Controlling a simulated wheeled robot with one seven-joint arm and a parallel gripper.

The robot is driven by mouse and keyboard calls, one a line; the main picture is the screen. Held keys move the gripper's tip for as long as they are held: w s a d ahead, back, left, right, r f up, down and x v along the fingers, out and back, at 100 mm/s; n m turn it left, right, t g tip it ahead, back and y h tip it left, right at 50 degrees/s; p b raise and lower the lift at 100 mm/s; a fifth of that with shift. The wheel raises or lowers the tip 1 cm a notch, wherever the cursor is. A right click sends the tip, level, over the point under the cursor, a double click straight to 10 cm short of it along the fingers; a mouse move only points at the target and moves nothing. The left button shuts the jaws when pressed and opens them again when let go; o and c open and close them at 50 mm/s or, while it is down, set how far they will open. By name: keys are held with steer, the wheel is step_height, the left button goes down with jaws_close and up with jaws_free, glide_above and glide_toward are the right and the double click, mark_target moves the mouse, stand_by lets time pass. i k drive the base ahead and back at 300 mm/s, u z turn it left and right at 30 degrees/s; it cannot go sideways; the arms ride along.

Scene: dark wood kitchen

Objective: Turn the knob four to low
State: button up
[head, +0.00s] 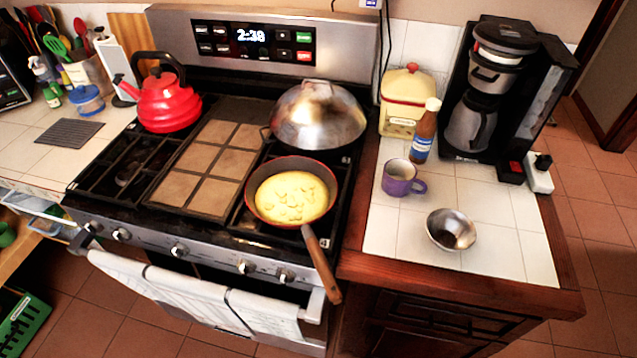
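Several silver knobs sit in a row on the front panel of the stove (215,258). The rightmost knob (286,275) is just left of the pan's wooden handle, which passes close by it. Another knob (246,267) is a little to its left, and more lie further left, at the middle (179,250) and the left (121,234). No numbers can be read on the knobs, and their exact settings are too small to tell. My gripper is not in view.
A pan (291,194) with yellow food sits front right on the stove; its handle (321,263) juts over the front edge. A domed lid (318,115) and red kettle (166,100) stand behind. White towels (185,300) hang below the knobs. A mug (400,178) and bowl (451,229) stand right.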

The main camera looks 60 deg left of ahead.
mark_target(285, 276)
steer(key=z, duration=0.05)
steer(key=k, duration=1.5)
steer(key=u, duration=1.85)
steer(key=i, duration=0.5)
steer(key=z, duration=0.45)
steer(key=k, duration=0.3)
steer(key=z, duration=0.5)
